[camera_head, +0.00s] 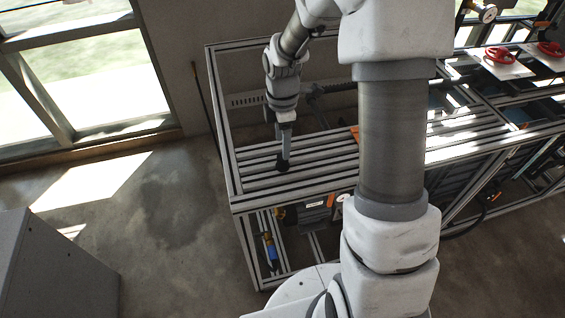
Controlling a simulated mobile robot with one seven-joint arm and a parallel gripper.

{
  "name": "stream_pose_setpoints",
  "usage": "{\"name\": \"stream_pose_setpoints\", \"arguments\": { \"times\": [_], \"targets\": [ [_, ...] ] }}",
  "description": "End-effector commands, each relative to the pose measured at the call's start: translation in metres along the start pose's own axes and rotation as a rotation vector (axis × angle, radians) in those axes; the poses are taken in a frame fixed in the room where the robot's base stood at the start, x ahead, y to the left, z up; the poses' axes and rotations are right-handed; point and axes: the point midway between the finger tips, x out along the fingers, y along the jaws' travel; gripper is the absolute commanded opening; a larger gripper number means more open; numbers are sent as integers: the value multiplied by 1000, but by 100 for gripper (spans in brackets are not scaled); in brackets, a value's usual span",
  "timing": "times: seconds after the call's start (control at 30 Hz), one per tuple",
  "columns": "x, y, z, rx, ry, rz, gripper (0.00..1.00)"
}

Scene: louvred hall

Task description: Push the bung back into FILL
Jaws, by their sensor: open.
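My gripper (283,160) points down over the left part of the slatted metal bench top (325,163). It is open, but its fingers are small and seen edge-on here. A dark shape sits at its lower end, close to the slats; I cannot tell whether it is the fingertips or a bung. I cannot make out any FILL label or opening. My arm crosses the middle of the view and hides part of the bench.
Red handwheels (502,55) on pale plates stand at the far right. A blue and yellow fitting (270,249) is below the bench's front left. A grey cabinet (50,262) stands at lower left. The concrete floor (185,215) between is clear.

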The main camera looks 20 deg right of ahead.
Motion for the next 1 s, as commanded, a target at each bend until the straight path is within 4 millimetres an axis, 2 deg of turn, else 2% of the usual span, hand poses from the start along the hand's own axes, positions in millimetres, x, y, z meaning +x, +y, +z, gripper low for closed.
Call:
{"name": "stream_pose_setpoints", "arguments": {
  "times": [0.03, 0.1, 0.5, 1.0],
  "targets": [
    [13, 0, 0, 0, 0, -2, 70],
    [23, 0, 0, 0, 0, -2, 70],
    [71, 0, 0, 1, 0, -1, 70],
    [73, 0, 0, 1, 1, 0, 70]
  ]
}}
